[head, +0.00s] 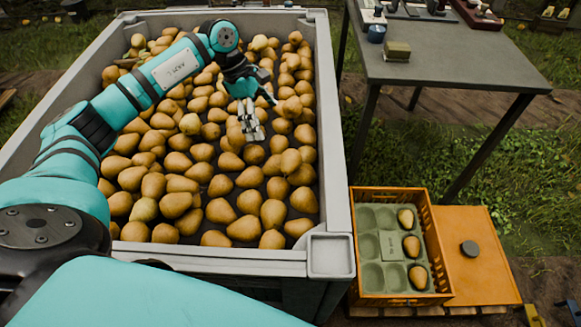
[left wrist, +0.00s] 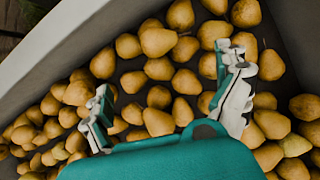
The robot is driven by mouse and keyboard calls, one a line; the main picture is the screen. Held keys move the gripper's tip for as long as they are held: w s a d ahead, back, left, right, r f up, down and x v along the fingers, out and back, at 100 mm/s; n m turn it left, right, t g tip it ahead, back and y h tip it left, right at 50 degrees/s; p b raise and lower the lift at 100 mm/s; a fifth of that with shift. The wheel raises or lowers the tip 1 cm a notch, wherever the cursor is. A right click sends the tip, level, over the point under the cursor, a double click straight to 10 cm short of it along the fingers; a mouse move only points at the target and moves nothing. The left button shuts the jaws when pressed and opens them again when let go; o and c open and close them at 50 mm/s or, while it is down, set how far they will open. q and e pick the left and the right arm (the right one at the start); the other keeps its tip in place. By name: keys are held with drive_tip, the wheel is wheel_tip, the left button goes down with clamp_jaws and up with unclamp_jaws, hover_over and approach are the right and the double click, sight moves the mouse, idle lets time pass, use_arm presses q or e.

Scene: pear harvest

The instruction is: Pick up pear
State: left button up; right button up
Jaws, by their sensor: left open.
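Many yellow-brown pears (head: 220,211) lie in a large grey bin (head: 215,262), packed closely with a few dark gaps of bare floor. My left gripper (head: 260,108) reaches over the bin's middle right part, fingers spread and nothing between them. In the left wrist view my open left gripper (left wrist: 163,78) has one finger at left and one at right. Several pears show beyond and between them, among them one pear (left wrist: 158,121) near the palm. Contact between fingers and pears cannot be told. My right gripper is not in view.
Right of the bin, an orange crate (head: 433,235) holds a green tray (head: 371,247) with three pears in its right column; its other hollows look empty. An orange lid-like panel (head: 482,270) lies beside it. A grey table (head: 470,65) stands behind. The bin walls are raised.

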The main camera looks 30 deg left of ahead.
sight(290, 162)
use_arm(q)
drive_tip(key=b+x, duration=0.1)
drive_tip(key=x, duration=1)
drive_tip(key=shift+d+f+b, duration=0.1)
drive_tip(key=shift+b, duration=0.2)
drive_tip(key=shift+d+f, duration=0.15)
drive_tip(key=shift+f, duration=0.25)
drive_tip(key=b+x, duration=0.1)
drive_tip(key=x, duration=0.3)
drive_tip(key=shift+w+d, duration=0.1)
drive_tip(key=shift+d, duration=0.1)
drive_tip(key=shift+d+f, duration=0.15)
drive_tip(key=shift+f, duration=0.2)
drive_tip(key=c, duration=1.3)
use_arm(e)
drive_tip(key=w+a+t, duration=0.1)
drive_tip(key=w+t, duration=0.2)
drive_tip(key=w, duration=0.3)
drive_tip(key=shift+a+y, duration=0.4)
use_arm(q)
drive_tip(key=shift+c, duration=0.2)
